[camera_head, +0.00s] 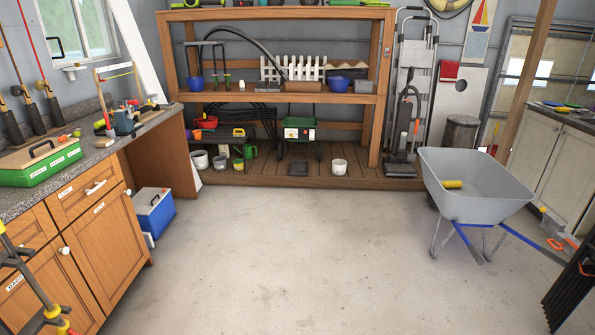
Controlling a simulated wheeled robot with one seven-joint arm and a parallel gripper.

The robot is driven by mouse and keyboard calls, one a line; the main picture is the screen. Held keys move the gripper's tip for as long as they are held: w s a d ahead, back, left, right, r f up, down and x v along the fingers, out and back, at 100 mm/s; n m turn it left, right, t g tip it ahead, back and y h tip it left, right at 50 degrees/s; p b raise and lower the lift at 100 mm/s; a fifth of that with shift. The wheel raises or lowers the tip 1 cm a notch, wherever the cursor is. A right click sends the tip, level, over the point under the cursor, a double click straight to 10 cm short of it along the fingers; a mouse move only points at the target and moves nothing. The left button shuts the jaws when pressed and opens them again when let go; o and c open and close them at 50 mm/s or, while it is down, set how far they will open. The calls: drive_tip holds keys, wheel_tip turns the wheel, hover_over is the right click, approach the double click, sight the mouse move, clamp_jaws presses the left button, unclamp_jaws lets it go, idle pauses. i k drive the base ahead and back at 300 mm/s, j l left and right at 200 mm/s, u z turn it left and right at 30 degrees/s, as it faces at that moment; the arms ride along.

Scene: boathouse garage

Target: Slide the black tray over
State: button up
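I cannot pick out a black tray with certainty. My gripper is not in view.
The concrete floor (290,260) is clear in the middle. A grey wheelbarrow (480,205) stands at the right. A wooden cabinet (100,225) with a cluttered counter runs along the left. A blue and white cooler (154,212) stands by it. Wooden shelving (325,98) fills the back.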

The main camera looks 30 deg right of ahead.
sight(296, 167)
drive_tip(key=z, duration=0.15)
drive_tip(key=i+z, duration=0.15)
drive_tip(key=i, duration=4.85)
drive_tip(key=i+z, duration=0.1)
drive_tip(key=i, duration=0.65)
drive_tip(key=i+j, duration=0.1)
drive_tip(key=i, duration=0.65)
drive_tip(key=i+j+z, duration=0.15)
drive_tip(key=i, duration=0.6)
